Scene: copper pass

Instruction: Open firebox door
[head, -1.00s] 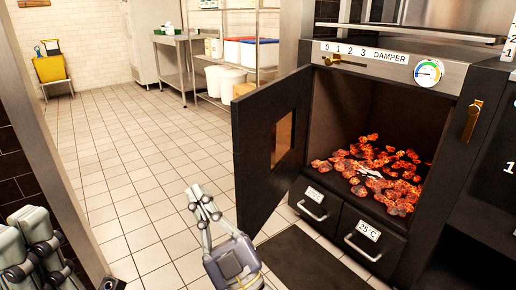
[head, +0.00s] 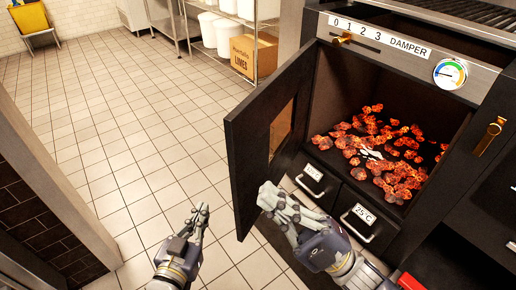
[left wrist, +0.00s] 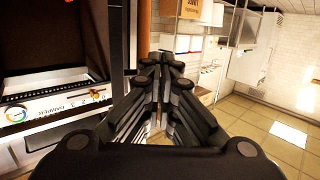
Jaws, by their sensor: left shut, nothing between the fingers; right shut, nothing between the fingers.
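The firebox door (head: 247,165), black with a small glass window (head: 281,130), stands swung wide open to the left of the firebox opening (head: 335,90). Glowing coals (head: 385,145) lie inside. My left gripper (head: 202,208) is shut and empty, over the floor left of the door's lower edge. My right gripper (head: 266,188) is shut and empty, in front of the lower part of the door; I cannot tell whether it touches it. In the left wrist view the shut left fingers (left wrist: 160,65) fill the middle, with the damper panel (left wrist: 60,108) upside down at left.
A brass latch (head: 489,136) is on the frame right of the opening. Two drawers with silver handles (head: 309,186) sit below. A damper gauge (head: 449,74) is above. A shelf with a cardboard box (head: 254,56) stands behind the door.

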